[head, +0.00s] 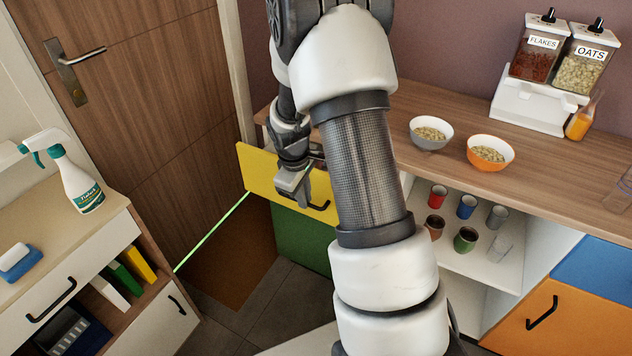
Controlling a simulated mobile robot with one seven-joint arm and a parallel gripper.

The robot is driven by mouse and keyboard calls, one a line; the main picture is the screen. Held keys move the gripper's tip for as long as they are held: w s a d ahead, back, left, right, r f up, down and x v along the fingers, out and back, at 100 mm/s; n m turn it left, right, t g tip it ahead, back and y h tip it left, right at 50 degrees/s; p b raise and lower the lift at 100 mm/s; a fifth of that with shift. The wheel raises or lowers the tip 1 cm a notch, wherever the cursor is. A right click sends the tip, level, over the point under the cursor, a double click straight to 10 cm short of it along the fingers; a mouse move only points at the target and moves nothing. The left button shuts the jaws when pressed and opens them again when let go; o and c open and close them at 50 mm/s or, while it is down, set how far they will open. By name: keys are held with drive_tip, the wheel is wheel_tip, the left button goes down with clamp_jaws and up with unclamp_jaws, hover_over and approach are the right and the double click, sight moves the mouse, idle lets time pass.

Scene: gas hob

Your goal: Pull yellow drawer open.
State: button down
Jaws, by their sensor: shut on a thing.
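The yellow drawer (262,168) is at the left end of the wooden counter, above a green front (300,236). Its yellow front stands out from the counter edge, so the drawer looks partly open. My gripper (296,192) is at the front of the drawer, shut on its black handle (320,206). The right end of the handle shows beside the fingers. My own arm hides the right part of the drawer, and the exact grip on the handle is hard to see.
A wooden door (140,100) is behind at the left. A low white cabinet with a spray bottle (76,180) stands at left. Open shelves with several cups (467,207) and an orange drawer (530,312) are at right. Floor (245,305) is clear before the yellow drawer.

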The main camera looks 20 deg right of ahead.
drive_tip(key=s+a+b, duration=0.1)
drive_tip(key=s+a, duration=0.7)
drive_tip(key=a, duration=0.2)
drive_tip(key=shift+b, duration=0.3)
drive_tip(key=shift+a, duration=0.1)
drive_tip(key=c, duration=1.8)
unclamp_jaws()
drive_tip(key=shift+c, duration=0.2)
wheel_tip(320, 180, up, 17)
drive_tip(key=s+a+p, duration=0.2)
drive_tip(key=p, duration=0.2)
drive_tip(key=shift+a+p, duration=0.3)
drive_tip(key=shift+a, duration=0.05)
